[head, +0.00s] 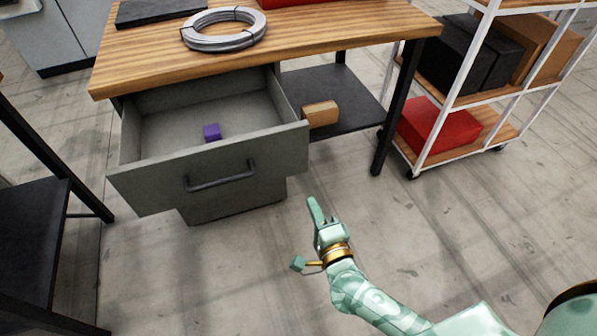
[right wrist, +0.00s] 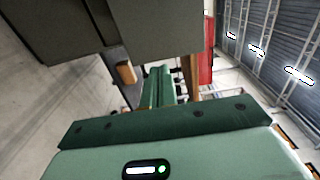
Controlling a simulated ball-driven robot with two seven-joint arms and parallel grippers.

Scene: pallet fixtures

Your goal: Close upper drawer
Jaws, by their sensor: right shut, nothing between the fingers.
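The upper drawer (head: 140,183) of the grey cabinet under the wooden workbench (head: 120,66) is pulled far out. A dark bar handle (head: 221,176) is on its front. A small purple cube (head: 211,132) lies inside the drawer. My right gripper (head: 312,203) is shut and empty, in front of the bench and just right of the drawer's front corner, apart from the handle. In the right wrist view, the shut fingers (right wrist: 160,88) point forward, with the grey drawer (right wrist: 150,30) at the upper left. My left gripper is not in view.
A coiled grey cable (head: 224,30) lies on the bench top. A cardboard box (head: 320,113) sits on the dark lower shelf (head: 345,95). A wheeled rack (head: 440,160) with red and dark boxes stands at the right. The floor (head: 230,270) before the drawer is clear.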

